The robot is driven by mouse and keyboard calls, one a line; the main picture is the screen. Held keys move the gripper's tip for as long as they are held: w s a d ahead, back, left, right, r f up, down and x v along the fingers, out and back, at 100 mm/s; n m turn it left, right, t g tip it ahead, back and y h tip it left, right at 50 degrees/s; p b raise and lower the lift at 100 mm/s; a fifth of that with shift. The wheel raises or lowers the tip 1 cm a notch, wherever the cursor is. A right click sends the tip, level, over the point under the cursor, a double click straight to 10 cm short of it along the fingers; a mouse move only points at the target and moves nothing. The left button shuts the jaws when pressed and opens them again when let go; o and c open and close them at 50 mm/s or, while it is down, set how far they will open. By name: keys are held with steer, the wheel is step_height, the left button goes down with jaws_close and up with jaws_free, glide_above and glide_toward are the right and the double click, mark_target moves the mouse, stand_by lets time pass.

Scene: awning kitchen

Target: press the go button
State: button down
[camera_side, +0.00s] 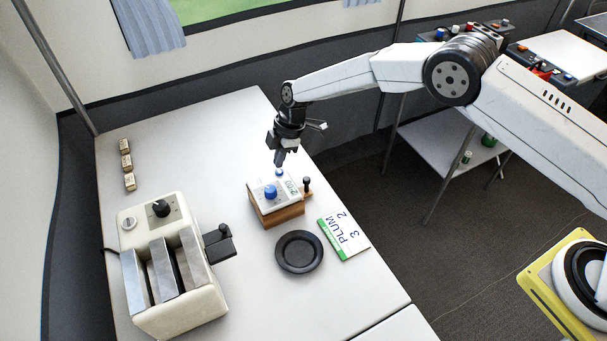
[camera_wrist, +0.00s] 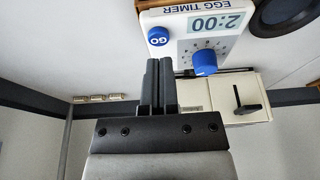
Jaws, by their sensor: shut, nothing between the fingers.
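The egg timer (camera_side: 262,199) is a white-faced box on a wooden base on the white table, with a display reading 2:00 in the wrist view. Its round blue GO button (camera_wrist: 158,36) is at a corner of the face, beside the display. A larger blue dial (camera_wrist: 205,62) sits on the same face. My gripper (camera_side: 279,164) is shut and empty, pointing down just above the GO button in the side view. In the wrist view the closed fingers (camera_wrist: 158,62) end close to the button. I cannot tell whether they touch it.
A cream toaster (camera_side: 172,262) with a black side lever stands at the front left. Several small blocks (camera_side: 127,162) sit at the far left. The table's back area is clear.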

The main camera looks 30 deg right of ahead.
mark_target(280, 171)
steer(key=shift+f, duration=1.2)
stand_by(0.5)
steer(key=shift+r, duration=1.05)
step_height(280, 171, up, 8)
stand_by(4.9)
